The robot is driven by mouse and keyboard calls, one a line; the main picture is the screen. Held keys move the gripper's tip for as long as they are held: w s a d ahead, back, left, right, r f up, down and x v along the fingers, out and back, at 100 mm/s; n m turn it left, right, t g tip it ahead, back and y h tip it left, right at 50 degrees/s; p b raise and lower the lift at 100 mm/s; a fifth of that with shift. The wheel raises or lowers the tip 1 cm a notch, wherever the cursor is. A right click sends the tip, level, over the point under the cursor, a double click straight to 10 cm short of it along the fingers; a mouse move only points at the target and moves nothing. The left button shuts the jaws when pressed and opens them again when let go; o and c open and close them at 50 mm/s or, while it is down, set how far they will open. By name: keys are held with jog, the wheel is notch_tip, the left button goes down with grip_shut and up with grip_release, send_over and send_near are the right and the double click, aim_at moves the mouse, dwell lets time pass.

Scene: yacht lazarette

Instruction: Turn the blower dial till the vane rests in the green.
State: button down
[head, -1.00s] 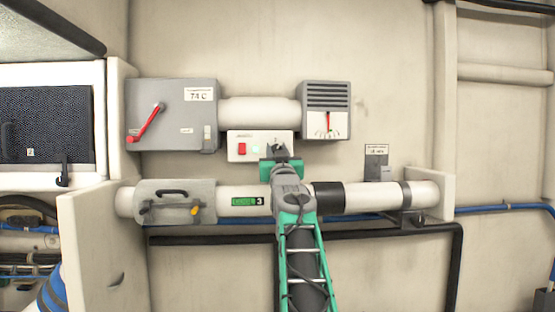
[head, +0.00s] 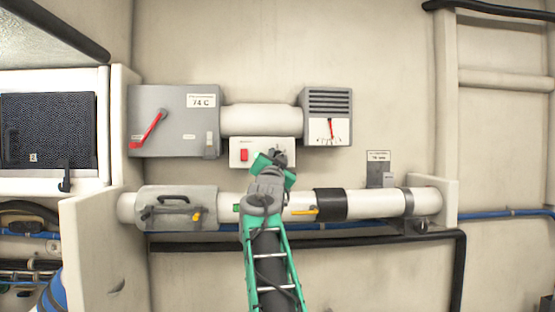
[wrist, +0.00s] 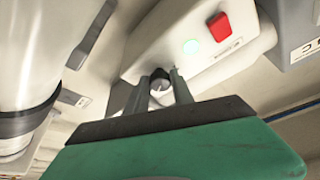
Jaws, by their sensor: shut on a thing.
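The blower dial is a small dark knob with a pale face (wrist: 159,84), on the white control panel (head: 240,152). My gripper (head: 278,156) hides it in the head view. In the wrist view my gripper (wrist: 162,90) has its two fingers on either side of the knob, shut on it and tilted to the panel. The vane is a thin red needle (head: 331,128) on the white gauge face under the grey louvred box (head: 328,99), close to upright with a slight lean. Its green zone is too small to make out.
A grey box (head: 174,95) with a red lever (head: 150,128) is to the left. A white pipe (head: 372,203) with a yellow handle (head: 304,211) runs below. Bare wall lies above.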

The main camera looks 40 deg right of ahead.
dwell(0.3)
jog(key=c, duration=1.1)
grip_release()
jog(key=b+v, duration=0.4)
jog(key=v, duration=0.4)
jog(key=shift+w+a, duration=0.1)
jog(key=shift+w, duration=0.05)
